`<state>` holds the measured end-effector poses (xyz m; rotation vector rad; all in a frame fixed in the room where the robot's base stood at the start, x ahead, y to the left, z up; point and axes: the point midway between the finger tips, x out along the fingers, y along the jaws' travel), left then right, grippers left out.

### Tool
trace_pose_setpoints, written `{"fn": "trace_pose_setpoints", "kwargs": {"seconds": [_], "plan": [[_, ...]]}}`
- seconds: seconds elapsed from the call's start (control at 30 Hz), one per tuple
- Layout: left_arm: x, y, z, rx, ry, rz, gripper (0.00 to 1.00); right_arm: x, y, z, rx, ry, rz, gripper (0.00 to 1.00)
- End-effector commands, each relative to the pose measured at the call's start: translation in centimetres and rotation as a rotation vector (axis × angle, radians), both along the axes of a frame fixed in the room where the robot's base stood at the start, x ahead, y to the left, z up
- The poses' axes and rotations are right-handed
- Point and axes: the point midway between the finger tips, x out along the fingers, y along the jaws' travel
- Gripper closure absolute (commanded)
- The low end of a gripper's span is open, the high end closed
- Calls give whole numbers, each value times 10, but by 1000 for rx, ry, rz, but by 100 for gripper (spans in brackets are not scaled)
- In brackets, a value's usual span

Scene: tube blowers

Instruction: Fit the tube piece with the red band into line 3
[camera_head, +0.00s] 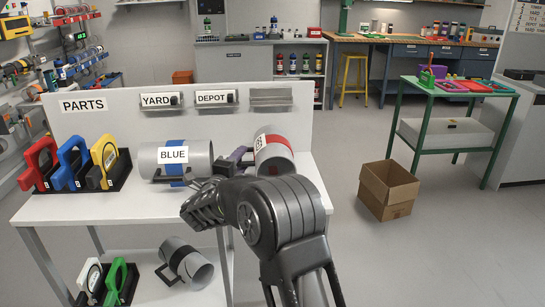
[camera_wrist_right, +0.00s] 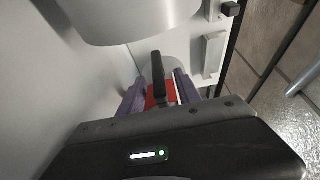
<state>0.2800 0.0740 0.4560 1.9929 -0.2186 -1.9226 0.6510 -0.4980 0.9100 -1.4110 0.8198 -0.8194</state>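The tube piece with the red band (camera_head: 279,158) lies on the upper shelf of the parts stand, right of a tube piece labelled BLUE (camera_head: 196,160). My right gripper (camera_head: 237,158) is at the left side of the red-banded piece, and my arm covers part of it. In the right wrist view, the purple fingers of my right gripper (camera_wrist_right: 160,95) stand apart. The black handle (camera_wrist_right: 157,72) and the red band (camera_wrist_right: 152,97) show between them, with space around the handle. I cannot tell whether they touch. My left gripper is not in view. Line 3 cannot be made out.
Red, blue and yellow clamps (camera_head: 70,165) stand in a black rack at left. Another tube piece (camera_head: 187,262) lies on the lower shelf. A cardboard box (camera_head: 388,190) sits on the floor at right, near a green-framed table (camera_head: 459,88). A large grey cylinder (camera_wrist_right: 140,18) tops the wrist view.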

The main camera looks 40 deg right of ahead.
Motion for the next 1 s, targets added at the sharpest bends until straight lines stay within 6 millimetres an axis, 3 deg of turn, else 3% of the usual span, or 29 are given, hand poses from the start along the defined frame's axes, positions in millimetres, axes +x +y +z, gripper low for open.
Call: {"fn": "trace_pose_setpoints", "kwargs": {"seconds": [0.2, 0.7, 1.0], "plan": [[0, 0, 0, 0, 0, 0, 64, 0, 0, 0, 0, 0, 0, 61], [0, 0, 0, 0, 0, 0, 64, 0, 0, 0, 0, 0, 0, 100], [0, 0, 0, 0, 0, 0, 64, 0, 0, 0, 0, 0, 0, 100]]}}
